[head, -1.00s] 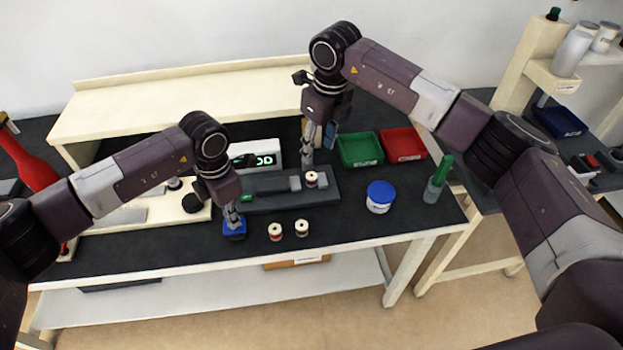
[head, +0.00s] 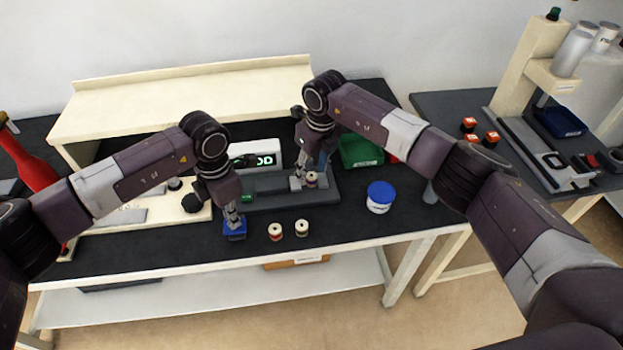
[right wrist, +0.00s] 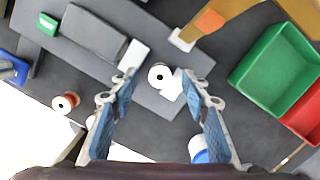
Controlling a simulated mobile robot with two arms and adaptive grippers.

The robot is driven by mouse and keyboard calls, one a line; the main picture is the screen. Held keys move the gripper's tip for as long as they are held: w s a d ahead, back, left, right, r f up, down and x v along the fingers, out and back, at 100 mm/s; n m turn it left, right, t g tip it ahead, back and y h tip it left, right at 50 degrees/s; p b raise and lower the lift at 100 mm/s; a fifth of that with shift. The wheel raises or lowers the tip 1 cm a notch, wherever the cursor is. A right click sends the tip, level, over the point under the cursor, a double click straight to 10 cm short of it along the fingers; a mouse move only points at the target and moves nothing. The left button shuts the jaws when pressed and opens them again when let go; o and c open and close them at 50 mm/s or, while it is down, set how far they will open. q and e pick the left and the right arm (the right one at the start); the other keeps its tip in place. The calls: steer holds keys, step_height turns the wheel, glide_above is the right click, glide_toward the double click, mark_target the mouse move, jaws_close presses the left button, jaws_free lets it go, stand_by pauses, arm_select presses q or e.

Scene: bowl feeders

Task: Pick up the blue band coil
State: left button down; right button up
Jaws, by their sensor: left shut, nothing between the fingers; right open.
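A pale coil (head: 312,180) stands on the dark grey fixture (head: 262,204); its band colour is hard to make out now. In the right wrist view this coil (right wrist: 159,76) appears end-on, with a dark hole, between my right fingertips. My right gripper (head: 309,182) is open above or around it, and no finger visibly touches it. Two more coils stand on the black table in front, one with a red band (head: 275,231) and one with a dark, unclear band (head: 302,228). My left gripper (head: 234,221) is shut and empty at a small blue box (head: 235,232).
A white tub with a blue lid (head: 380,195) stands on the right of the table. A green bin (right wrist: 275,72) and a red bin (right wrist: 306,112) stand behind it. A display box (head: 265,152) is behind the fixture. Pale blocks flank the coil on the fixture.

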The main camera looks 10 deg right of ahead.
mark_target(312, 176)
arm_select(q)
steer(key=shift+s+f, duration=0.1)
arm_select(e)
steer(key=shift+f, duration=0.65)
jaws_close()
step_height(312, 176, up, 10)
stand_by(0.4)
